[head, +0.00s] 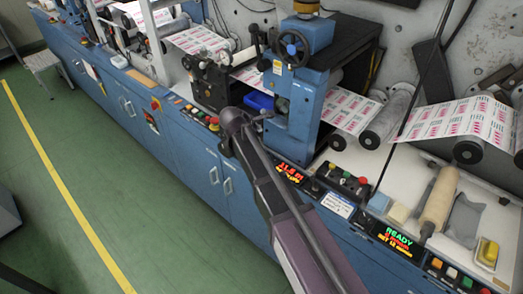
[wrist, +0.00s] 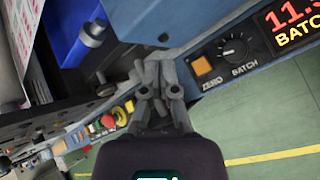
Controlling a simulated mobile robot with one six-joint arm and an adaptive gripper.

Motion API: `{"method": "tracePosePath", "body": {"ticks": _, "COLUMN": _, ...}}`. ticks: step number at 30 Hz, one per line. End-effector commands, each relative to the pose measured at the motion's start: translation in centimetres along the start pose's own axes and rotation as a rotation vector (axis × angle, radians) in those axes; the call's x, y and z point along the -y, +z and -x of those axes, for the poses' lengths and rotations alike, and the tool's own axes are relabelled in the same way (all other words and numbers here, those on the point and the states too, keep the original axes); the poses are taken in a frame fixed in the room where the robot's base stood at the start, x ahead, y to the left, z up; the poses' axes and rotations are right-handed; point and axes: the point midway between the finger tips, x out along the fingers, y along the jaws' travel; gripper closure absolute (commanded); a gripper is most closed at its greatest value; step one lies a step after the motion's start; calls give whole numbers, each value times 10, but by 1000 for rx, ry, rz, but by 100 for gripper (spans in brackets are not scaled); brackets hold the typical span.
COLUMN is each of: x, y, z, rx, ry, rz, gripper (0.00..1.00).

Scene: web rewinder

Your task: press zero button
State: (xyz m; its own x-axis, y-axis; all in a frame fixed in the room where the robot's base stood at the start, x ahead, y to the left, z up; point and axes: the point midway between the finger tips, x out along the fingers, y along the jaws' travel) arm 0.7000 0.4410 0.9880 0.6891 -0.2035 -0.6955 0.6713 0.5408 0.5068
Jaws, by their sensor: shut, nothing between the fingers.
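The zero button (wrist: 202,66) is a square orange button on the dark panel, with the label ZERO beside it. In the wrist view it lies to the right of my gripper (wrist: 160,88), with a gap between the fingertips and the button. My gripper is shut and empty, its fingers together. In the head view my gripper (head: 240,118) is over the front ledge of the blue machine, and my arm hides the button there.
A black BATCH knob (wrist: 233,48) and a lit batch display (wrist: 291,24) sit to the right of the button. A red mushroom button (wrist: 108,120) is at the left on the ledge. The blue press stand (head: 292,110) rises close by. Green floor lies in front.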

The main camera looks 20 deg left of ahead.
Motion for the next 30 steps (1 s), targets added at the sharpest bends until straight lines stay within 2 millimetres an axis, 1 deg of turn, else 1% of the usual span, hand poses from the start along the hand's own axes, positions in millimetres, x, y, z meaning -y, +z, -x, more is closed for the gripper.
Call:
{"method": "tracePosePath", "body": {"ticks": 14, "x": 3, "y": -1, "z": -4, "rx": 0, "ry": -2, "rz": -3, "gripper": 100}}
{"method": "tracePosePath", "body": {"ticks": 20, "x": 8, "y": -6, "z": -12, "rx": 0, "ry": -2, "rz": -4, "gripper": 100}}
{"method": "tracePosePath", "body": {"ticks": 30, "x": 23, "y": -20, "z": -32, "rx": 1, "ry": -3, "rz": -5, "gripper": 100}}
